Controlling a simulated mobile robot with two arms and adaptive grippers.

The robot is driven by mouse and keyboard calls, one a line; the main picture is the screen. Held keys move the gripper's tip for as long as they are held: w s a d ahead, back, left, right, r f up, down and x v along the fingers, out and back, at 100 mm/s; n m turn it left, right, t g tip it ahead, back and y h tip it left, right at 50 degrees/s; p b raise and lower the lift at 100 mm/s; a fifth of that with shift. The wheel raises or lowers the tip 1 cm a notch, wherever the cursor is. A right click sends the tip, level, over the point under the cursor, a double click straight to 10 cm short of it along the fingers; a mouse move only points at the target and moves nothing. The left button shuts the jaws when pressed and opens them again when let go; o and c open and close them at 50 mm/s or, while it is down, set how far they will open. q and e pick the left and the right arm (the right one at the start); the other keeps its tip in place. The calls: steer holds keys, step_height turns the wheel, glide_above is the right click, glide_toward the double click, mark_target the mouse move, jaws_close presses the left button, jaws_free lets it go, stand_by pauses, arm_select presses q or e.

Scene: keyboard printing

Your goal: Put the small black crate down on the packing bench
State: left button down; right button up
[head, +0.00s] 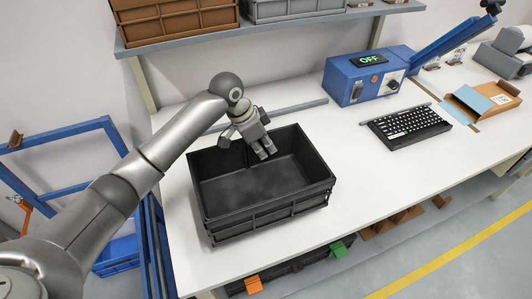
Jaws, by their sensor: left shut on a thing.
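The small black crate (272,212) is at the left part of the white packing bench (400,180), upright and open at the top. It looks empty. Its underside is at or very near the bench top; I cannot tell whether it fully rests there. My left gripper (264,150) comes down over the crate's far wall and is shut on that wall. The fingertips partly hide the rim there. My right gripper is not in view.
A keyboard (409,125), a blue machine (365,78) with an "OFF" display and an open cardboard box (482,102) stand further right on the bench. A shelf (270,30) with crates hangs above the back. Bench space right of the crate is clear.

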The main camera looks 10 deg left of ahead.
mark_target(266, 160)
arm_select(q)
steer(key=shift+w+d+f, duration=0.15)
steer(key=shift+w+f, duration=0.15)
steer(key=shift+f, duration=0.05)
step_height(266, 160, down, 2)
steer(key=shift+f+p, duration=0.15)
steer(key=shift+p, duration=0.5)
steer(key=shift+f, duration=0.5)
steer(key=c, duration=1.6)
jaws_free()
steer(key=b+v, duration=0.1)
steer(key=v, duration=1.1)
